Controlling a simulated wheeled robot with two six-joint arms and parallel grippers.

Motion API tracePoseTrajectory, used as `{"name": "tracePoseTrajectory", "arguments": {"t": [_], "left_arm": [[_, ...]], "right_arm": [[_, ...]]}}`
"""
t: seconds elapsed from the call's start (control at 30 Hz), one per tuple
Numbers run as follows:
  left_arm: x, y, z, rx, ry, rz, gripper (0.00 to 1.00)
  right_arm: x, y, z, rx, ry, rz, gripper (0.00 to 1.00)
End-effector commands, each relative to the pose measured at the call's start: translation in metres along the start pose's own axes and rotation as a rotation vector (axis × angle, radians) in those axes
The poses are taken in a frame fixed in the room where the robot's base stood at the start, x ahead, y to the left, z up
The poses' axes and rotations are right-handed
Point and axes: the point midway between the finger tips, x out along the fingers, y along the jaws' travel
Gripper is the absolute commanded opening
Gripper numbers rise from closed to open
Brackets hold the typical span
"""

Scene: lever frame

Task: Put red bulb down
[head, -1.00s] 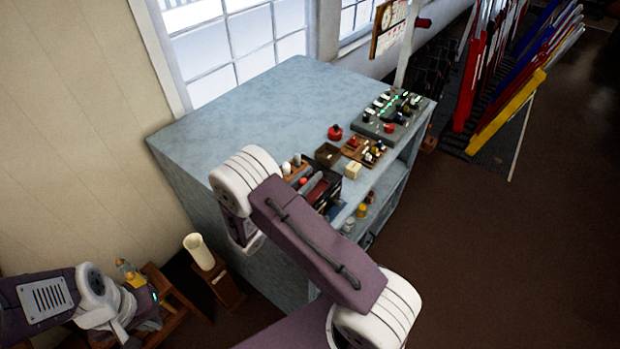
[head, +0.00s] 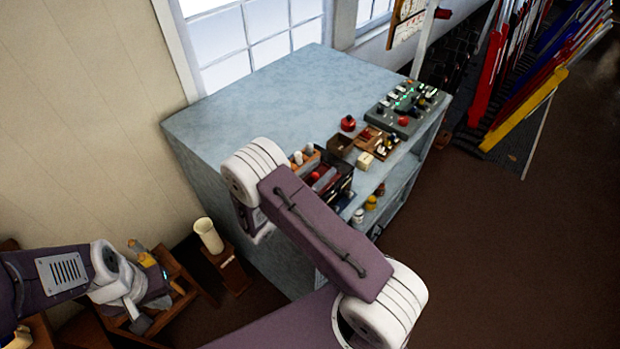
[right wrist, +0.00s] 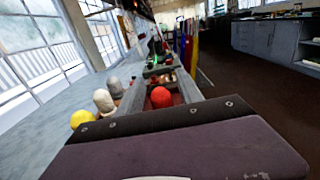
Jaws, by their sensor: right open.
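The red bulb (right wrist: 161,97) shows as a round red top in the right wrist view, between two grey fingers of my right gripper (right wrist: 163,90). These fingers stand apart, and I cannot tell whether either touches it. In the head view the red bulb (head: 315,176) is a small red spot over a dark box on the cabinet, beside my right arm. That arm mostly hides my right gripper there. My left gripper (head: 150,305) is low at the left, by a wooden stool; its fingertips are unclear.
The blue-grey cabinet (head: 255,95) has a clear top at the back. White bulbs (right wrist: 104,100) and a yellow one (right wrist: 81,118) stand left of my gripper. A red knob-like item (head: 348,123), small boxes and a switch panel (head: 408,108) lie farther along. A cream vase (head: 208,235) stands below.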

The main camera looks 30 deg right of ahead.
Motion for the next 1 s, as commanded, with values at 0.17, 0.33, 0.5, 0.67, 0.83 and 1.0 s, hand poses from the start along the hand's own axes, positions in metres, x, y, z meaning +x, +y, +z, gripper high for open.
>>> {"name": "tracePoseTrajectory", "arguments": {"t": [0.17, 0.33, 0.5, 0.67, 0.83, 1.0], "left_arm": [[0.018, 0.000, 0.002, 0.000, -0.001, 0.000, 0.00], [0.031, -0.001, 0.004, 0.000, -0.001, 0.000, 0.00], [0.039, -0.001, 0.004, 0.000, -0.001, 0.000, 0.00], [0.041, -0.001, 0.005, 0.000, -0.001, 0.000, 0.00], [0.041, -0.001, 0.004, 0.000, -0.001, 0.000, 0.00], [0.041, -0.001, 0.004, 0.000, -0.001, 0.000, 0.00]], "right_arm": [[-0.034, 0.002, -0.005, 0.002, -0.001, 0.008, 0.43], [-0.072, 0.001, -0.006, 0.002, 0.001, 0.008, 0.43], [-0.102, 0.001, -0.004, 0.002, 0.001, 0.006, 0.43], [-0.115, 0.000, -0.002, 0.000, 0.000, 0.002, 0.43], [-0.116, 0.000, -0.001, -0.001, 0.000, 0.001, 0.43], [-0.116, 0.000, -0.001, -0.001, 0.000, 0.001, 0.43]]}}
